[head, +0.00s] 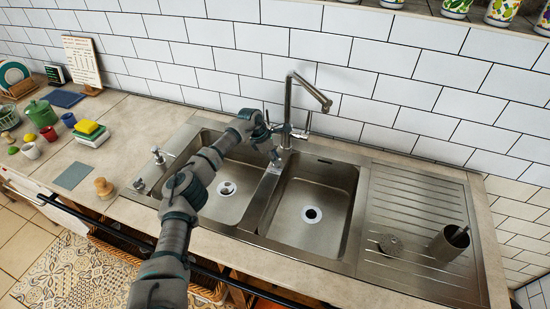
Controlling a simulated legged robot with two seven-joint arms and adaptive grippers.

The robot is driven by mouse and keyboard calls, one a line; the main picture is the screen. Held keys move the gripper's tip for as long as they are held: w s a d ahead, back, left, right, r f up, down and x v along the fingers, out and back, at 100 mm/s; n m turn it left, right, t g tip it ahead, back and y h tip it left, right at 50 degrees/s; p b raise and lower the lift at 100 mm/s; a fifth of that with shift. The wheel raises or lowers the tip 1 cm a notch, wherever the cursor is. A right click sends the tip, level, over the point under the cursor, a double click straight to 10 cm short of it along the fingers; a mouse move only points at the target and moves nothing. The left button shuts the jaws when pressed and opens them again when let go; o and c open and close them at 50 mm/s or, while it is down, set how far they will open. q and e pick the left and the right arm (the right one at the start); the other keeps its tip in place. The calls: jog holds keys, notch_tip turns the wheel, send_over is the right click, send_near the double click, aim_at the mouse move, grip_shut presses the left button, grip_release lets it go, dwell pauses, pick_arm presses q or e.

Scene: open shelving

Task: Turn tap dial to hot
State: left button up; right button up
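The metal tap (288,105) stands upright behind the divider between the two sink basins. Its spout bends down to the right. A small lever handle (307,122) sticks up on the tap's right side. The tap's left side is partly hidden behind my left gripper (274,140). My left arm reaches in from the bottom, across the left basin, and the gripper is right beside the tap base on its left. I cannot tell whether it touches the tap, or whether its fingers are open or shut. My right gripper is not in view.
The left basin (225,205) and right basin (335,230) look empty. A metal cup (448,243) and a round strainer (390,245) are on the ribbed drainboard (408,205). A soap pump (158,155), a brush (103,187) and sponges (90,133) are at left. A tiled wall is close behind.

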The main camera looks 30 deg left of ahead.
pick_arm(q)
jog(key=shift+s, duration=0.1)
jog(key=shift+a+r, duration=0.1)
jog(key=shift+r, duration=0.2)
jog(key=v, duration=1.1)
jog(key=shift+a+r, duration=0.1)
jog(key=shift+r, duration=0.05)
